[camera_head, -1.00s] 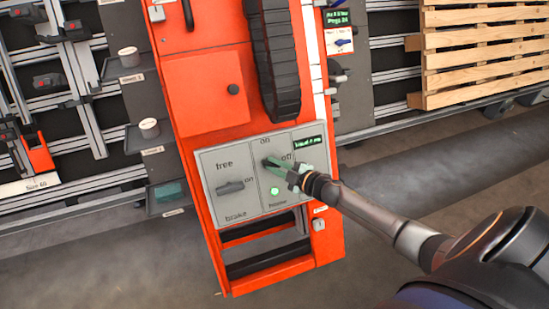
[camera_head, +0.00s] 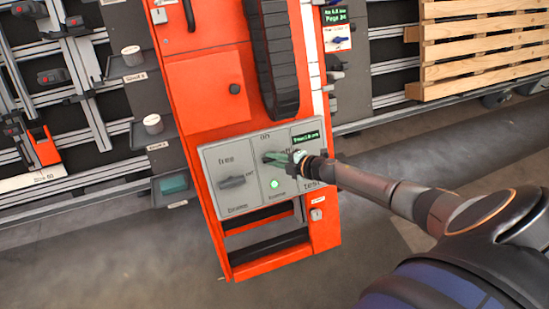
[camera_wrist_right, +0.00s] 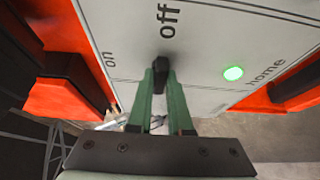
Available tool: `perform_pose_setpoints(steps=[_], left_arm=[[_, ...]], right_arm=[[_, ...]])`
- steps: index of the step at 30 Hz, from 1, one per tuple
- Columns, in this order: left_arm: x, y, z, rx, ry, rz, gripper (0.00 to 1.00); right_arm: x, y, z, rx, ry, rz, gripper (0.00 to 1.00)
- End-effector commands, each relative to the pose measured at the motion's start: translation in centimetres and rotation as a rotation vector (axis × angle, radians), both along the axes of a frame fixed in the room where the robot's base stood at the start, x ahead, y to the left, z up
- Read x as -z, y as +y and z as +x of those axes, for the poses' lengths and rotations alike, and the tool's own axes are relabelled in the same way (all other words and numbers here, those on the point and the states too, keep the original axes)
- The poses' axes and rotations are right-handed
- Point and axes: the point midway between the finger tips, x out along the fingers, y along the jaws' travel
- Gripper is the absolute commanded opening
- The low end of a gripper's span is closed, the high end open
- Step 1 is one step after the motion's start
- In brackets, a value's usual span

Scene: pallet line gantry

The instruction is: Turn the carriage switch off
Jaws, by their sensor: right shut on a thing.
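The carriage switch is a dark knob (camera_wrist_right: 162,67) on the grey control panel (camera_head: 212,160) of the orange gantry column. My right gripper (camera_head: 277,158) is shut on it, coming from the right. In the right wrist view, the green fingers of my right gripper (camera_wrist_right: 162,88) hold the knob from both sides. There the word "off" lies straight beyond the knob, and "on" is to its left. The knob's exact pointing is largely hidden by the fingers. A green lamp (camera_head: 274,183) is lit below the knob, near "home". My left gripper is not in view.
A second dark switch (camera_head: 232,182), between "free" and "brake", sits left on the same panel. A small green-lettered display (camera_head: 306,138) is at its upper right. A black cable chain (camera_head: 274,60) hangs above. A wooden pallet (camera_head: 485,45) stands at the back right.

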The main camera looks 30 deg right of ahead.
Motion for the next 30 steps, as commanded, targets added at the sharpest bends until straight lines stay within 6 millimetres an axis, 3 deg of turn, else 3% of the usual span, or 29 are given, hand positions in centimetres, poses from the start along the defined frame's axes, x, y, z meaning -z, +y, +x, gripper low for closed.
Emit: perform_pose_setpoints(steps=[8, 9, 16, 25, 30], left_arm=[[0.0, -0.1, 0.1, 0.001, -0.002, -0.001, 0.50], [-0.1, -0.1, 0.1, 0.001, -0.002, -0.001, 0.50], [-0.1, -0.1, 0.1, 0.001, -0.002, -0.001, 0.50], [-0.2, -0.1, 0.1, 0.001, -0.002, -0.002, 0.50], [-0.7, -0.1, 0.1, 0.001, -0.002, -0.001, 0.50]], right_arm=[[-0.1, 0.0, 0.1, -0.003, -0.004, -0.004, 0.00], [-0.1, 0.0, 0.1, -0.003, -0.004, -0.004, 0.22], [-0.1, 0.0, 0.1, -0.002, -0.002, -0.002, 0.47], [-0.1, -0.1, -0.2, -0.001, -0.001, -0.002, 0.47], [-0.9, -0.6, -1.7, -0.001, 0.000, -0.003, 0.47]])
